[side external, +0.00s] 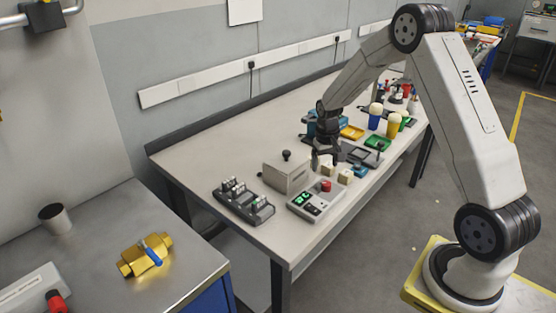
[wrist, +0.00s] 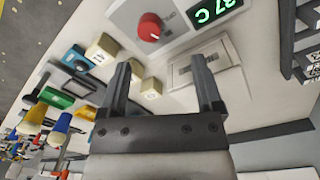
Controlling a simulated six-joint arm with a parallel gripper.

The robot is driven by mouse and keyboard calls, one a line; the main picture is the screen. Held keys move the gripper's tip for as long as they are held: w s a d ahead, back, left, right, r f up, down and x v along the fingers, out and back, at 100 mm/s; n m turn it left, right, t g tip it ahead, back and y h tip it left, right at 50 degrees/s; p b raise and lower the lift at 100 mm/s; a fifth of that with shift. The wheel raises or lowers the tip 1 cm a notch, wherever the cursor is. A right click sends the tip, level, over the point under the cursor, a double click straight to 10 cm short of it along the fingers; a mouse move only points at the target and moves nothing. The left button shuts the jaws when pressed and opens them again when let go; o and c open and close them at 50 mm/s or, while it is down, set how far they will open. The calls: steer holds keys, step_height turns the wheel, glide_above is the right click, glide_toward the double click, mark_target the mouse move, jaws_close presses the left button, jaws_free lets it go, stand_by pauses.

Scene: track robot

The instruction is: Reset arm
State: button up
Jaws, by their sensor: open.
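My gripper (side external: 326,158) hangs over the long workbench (side external: 225,160), behind the small cream cubes (side external: 327,169). In the wrist view, my gripper (wrist: 165,85) has its two fingers spread apart with nothing between them. The bent arm reaches in from the right in the side view. A grey box with a black knob (side external: 287,172) stands to the left of my gripper. A control panel with a red knob and green display (side external: 316,199) lies in front of it; its red knob shows in the wrist view (wrist: 150,27).
Yellow (side external: 352,132) and green (side external: 378,143) trays and blue (side external: 375,120) and yellow (side external: 393,125) cups stand farther along the bench. A dark rack (side external: 243,202) sits at the near end. A brass valve (side external: 146,255) lies on the left table. The bench's left end is clear.

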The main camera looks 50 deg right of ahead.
steer(key=s+a+r+n+t, duration=0.1)
steer(key=s+a+r+n, duration=0.2)
steer(key=s+a, duration=0.4)
steer(key=s+a+r+n+t, duration=0.1)
steer(key=s+a+r, duration=0.3)
steer(key=a, duration=1)
steer(key=s+n, duration=0.1)
steer(key=s, duration=0.2)
steer(key=shift+s+n+t, duration=0.15)
steer(key=shift+n+t, duration=0.15)
steer(key=shift+n, duration=0.1)
steer(key=shift+r, duration=0.1)
